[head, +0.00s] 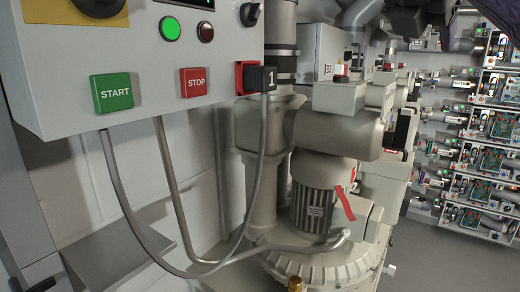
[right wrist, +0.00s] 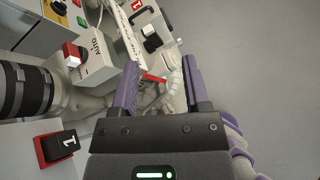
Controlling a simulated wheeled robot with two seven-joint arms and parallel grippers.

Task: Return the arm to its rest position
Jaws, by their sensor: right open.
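My right gripper (right wrist: 160,68) shows in the right wrist view with its two purple fingers apart and nothing between them. Behind the fingers are pale machine parts and a red strip, with grey floor to the right. In the head view a dark part of my right arm or gripper (head: 408,18) shows at the top right edge, mostly cut off. My left gripper is in neither view.
A grey control panel (head: 140,60) with a green START button (head: 112,92) and red STOP button (head: 194,82) fills the upper left. A blower (head: 318,200) stands mid-view. Racks (head: 490,130) line the right; floor (head: 440,255) is clear.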

